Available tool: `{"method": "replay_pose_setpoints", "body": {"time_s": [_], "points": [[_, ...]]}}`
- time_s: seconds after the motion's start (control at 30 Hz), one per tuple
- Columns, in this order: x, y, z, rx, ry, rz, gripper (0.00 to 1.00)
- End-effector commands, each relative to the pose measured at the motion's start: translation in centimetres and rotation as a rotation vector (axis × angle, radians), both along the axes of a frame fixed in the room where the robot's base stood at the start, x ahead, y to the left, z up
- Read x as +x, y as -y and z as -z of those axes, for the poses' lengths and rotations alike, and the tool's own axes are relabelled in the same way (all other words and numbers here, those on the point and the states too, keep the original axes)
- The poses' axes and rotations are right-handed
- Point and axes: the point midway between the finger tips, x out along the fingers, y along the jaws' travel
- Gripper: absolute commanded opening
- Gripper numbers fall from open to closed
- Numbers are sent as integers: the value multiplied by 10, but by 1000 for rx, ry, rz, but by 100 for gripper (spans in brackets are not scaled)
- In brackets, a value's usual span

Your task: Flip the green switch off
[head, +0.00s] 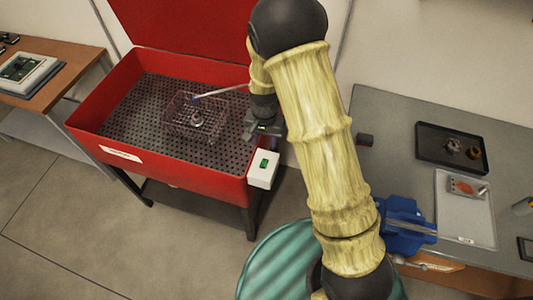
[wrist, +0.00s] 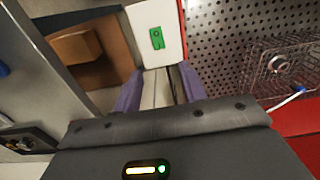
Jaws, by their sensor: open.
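The green switch (head: 264,163) is on the front of a small white box (head: 262,181) at the front right corner of the red wash basin. In the wrist view the green switch (wrist: 157,38) stands on the white box (wrist: 138,19), straight ahead of my fingers. My gripper (head: 264,134) is above and behind the white box in the head view. In the wrist view my gripper (wrist: 157,84) has its two purple fingers apart, with nothing held between them. The fingers look short of the switch; I cannot tell the exact gap. Which way the switch is set is too small to tell.
The red basin (head: 195,178) has a black perforated tray holding a wire basket (head: 184,118) with a metal part. A grey workbench (head: 390,105) with a blue vise (head: 407,226) is at right. A teal drum (head: 268,262) stands in front. Open floor lies at left.

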Motion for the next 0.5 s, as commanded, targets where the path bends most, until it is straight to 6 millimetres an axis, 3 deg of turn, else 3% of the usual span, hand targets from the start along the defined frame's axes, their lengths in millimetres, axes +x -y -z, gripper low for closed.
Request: {"method": "replay_pose_setpoints", "body": {"time_s": [0.5], "points": [[1, 5, 74, -1, -3, 11, 42]]}}
